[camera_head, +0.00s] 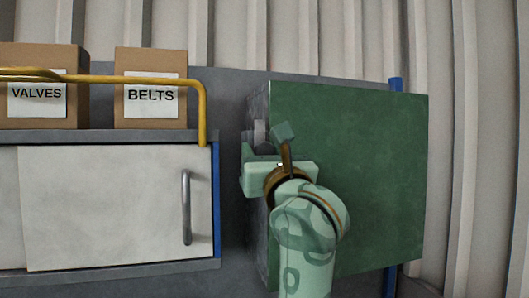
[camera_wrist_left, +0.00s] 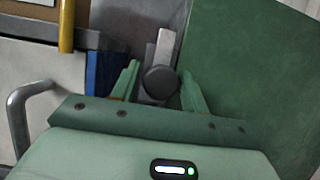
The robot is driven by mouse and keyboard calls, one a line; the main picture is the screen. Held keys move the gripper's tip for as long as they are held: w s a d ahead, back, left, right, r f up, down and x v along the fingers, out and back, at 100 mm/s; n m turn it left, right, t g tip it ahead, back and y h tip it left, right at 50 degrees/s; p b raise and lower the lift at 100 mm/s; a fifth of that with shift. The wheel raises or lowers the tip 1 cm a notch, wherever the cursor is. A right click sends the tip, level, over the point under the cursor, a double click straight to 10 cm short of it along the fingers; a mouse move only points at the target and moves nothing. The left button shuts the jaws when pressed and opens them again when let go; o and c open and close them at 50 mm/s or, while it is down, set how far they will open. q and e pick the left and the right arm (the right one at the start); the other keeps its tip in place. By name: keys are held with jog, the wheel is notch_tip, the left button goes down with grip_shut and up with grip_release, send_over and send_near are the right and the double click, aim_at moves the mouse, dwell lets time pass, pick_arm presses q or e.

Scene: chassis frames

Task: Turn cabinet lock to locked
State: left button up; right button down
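The green cabinet (camera_head: 370,170) stands right of centre in the head view, and its green panel also shows in the left wrist view (camera_wrist_left: 250,70). Its lock (camera_head: 260,131) is a grey lever on the cabinet's narrow grey left side. In the left wrist view the lock (camera_wrist_left: 159,82) shows a dark round hub with a pale grey lever pointing up. My left gripper (camera_head: 265,147) is at the lock, with one finger on each side of the hub. The fingers stand apart; I cannot tell whether either touches it. My right gripper is out of view.
A white cabinet (camera_head: 100,205) with a grey handle (camera_head: 186,207) stands to the left. Boxes marked VALVES (camera_head: 40,110) and BELTS (camera_head: 150,112) sit on it behind a yellow rail (camera_head: 202,110). A narrow gap separates it from the green cabinet.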

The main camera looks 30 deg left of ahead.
pick_arm(q)
jog(key=c, duration=0.6)
